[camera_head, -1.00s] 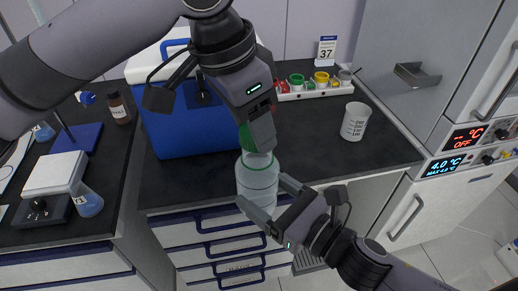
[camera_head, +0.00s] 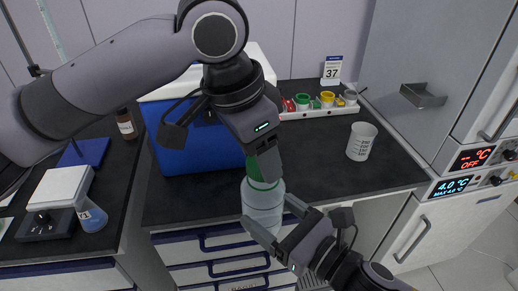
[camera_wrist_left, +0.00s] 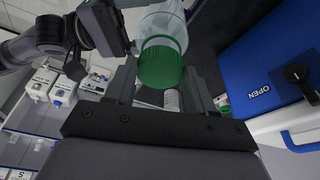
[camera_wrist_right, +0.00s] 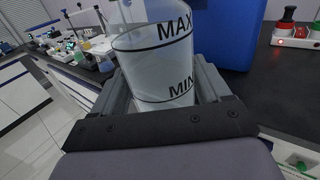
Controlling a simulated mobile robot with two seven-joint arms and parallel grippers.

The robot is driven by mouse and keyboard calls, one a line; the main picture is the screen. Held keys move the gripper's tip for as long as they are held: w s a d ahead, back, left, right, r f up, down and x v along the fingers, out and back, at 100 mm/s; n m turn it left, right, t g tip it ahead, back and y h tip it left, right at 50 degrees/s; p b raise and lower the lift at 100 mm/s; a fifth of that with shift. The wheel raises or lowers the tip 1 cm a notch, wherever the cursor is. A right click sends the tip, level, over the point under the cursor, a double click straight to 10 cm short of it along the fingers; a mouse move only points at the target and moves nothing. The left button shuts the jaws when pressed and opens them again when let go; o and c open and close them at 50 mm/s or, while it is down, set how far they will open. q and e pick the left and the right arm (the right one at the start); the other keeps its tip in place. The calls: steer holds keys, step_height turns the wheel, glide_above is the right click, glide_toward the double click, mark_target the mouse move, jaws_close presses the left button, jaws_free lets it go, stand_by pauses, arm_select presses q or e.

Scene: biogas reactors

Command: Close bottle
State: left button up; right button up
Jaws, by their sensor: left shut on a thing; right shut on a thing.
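A clear bottle (camera_head: 262,208) is held upright or slightly tilted in front of the counter. My right gripper (camera_head: 268,232) is shut around its body; the right wrist view shows the bottle wall (camera_wrist_right: 158,75) with MAX and MIN marks between the fingers. A green cap (camera_head: 262,179) is at the bottle's top, in line with it. My left gripper (camera_head: 260,168) is shut on the cap from above. In the left wrist view the cap (camera_wrist_left: 161,68) is against the bottle's mouth end; I cannot tell whether the threads are engaged.
A blue cooler box (camera_head: 185,150) stands on the dark counter behind the bottle. A white beaker (camera_head: 361,142) and a rack of coloured caps (camera_head: 318,110) are to the right. Drawers are below.

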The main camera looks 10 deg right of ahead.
arm_select(q)
steer(key=shift+f, duration=0.55)
arm_select(e)
steer(key=shift+r, duration=0.15)
